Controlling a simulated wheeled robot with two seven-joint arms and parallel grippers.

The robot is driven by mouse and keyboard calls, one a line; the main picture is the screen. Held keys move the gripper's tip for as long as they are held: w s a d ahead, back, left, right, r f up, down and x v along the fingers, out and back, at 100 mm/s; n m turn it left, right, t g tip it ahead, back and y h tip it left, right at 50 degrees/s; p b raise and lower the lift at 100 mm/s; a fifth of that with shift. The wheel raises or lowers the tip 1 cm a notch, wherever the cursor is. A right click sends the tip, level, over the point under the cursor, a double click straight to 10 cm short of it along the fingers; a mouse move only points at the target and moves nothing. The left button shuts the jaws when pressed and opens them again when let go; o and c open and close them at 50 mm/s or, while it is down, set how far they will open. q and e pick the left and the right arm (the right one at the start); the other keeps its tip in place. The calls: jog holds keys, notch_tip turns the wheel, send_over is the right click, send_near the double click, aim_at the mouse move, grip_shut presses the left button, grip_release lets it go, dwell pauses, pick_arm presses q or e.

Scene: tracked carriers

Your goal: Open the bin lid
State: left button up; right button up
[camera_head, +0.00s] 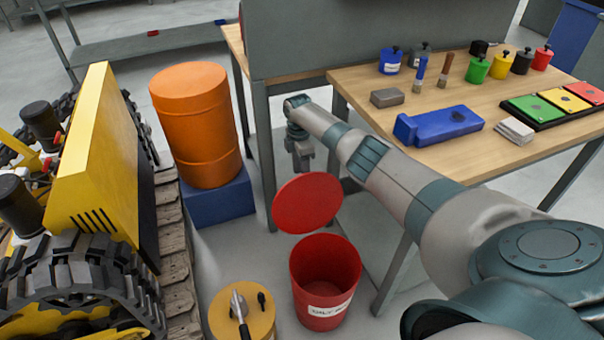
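The red bin (326,289) stands on the floor below the table's front edge, with a white label on its front. Its mouth is uncovered and its dark red inside shows. The round red lid (308,204) is tilted up at the back of the bin, its lower edge near the rim; a hinge cannot be made out. My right arm reaches in from the right, and its gripper (302,166) points down just above the lid's upper edge, seemingly apart from it. Its fingers are too small to tell open from shut. My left gripper is not in view.
A wooden table (500,95) holds paint pots, a blue case (439,124) and coloured trays. An orange drum (196,122) stands on a blue block left of the bin. A yellow tracked machine (95,170) fills the left. A yellow round container (243,315) stands beside the bin.

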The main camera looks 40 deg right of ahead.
jog(key=shift+o, duration=0.4)
jog(key=shift+w, duration=0.25)
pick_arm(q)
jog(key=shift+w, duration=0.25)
pick_arm(e)
jog(key=shift+c, duration=0.5)
jog(key=shift+c, duration=0.2)
jog(key=shift+r, duration=0.15)
